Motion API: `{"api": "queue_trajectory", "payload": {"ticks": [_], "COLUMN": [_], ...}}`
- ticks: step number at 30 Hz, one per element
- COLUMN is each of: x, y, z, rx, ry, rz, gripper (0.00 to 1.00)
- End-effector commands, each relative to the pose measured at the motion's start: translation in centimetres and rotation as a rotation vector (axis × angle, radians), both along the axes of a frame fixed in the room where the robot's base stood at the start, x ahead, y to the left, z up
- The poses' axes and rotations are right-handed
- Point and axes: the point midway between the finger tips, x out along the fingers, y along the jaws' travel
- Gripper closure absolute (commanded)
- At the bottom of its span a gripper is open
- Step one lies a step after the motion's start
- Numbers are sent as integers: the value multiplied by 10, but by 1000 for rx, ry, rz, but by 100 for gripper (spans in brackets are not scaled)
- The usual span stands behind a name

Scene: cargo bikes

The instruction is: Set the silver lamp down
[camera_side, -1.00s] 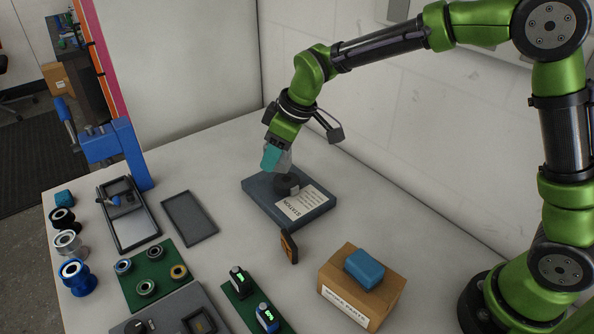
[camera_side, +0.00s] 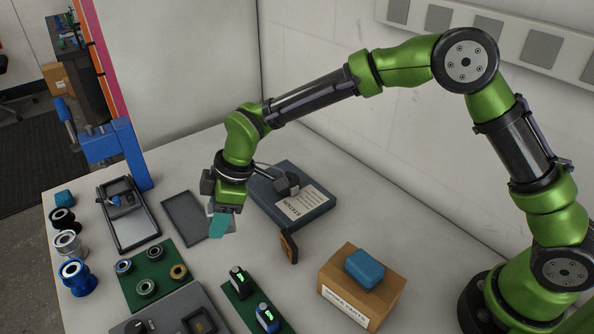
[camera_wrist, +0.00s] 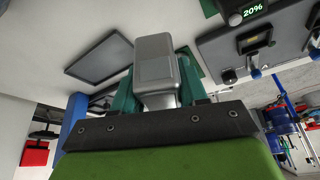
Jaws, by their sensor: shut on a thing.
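The silver lamp (camera_wrist: 155,58) is a rounded grey block. In the wrist view it sits between the teal fingers of my gripper (camera_wrist: 156,95), which is shut on it. In the side view my gripper (camera_side: 221,222) points down above the bench, between the grey tray and the station board. Only a little of the lamp (camera_side: 235,217) shows there, behind the teal finger. The lamp appears held above the bench; the gap under it is hard to judge.
The empty grey tray (camera_side: 180,205) lies to the left and the station board (camera_side: 318,209) to the right. A green mat with several rings (camera_side: 158,257) is in front left. An orange-and-black piece (camera_side: 289,246) stands near a cardboard box (camera_side: 345,306) with a blue block (camera_side: 365,268).

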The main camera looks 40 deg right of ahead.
Motion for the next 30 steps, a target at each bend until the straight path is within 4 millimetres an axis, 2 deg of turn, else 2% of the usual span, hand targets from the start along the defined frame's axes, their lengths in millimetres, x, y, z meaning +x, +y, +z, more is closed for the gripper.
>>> {"api": "queue_trajectory", "payload": {"ticks": [3, 11, 17, 28, 29, 30], "x": [-1, 0, -1, 0, 0, 0], "y": [0, 0, 0, 0, 0, 0], "z": [-24, -47, -74, -79, -80, -80], "rx": [-1, 0, 0, 1, 0, 0], "ry": [4, 2, 3, 0, 0, 0], "rz": [0, -1, -1, -1, -1, -1], "gripper": [94, 94, 94, 94, 56, 50]}}
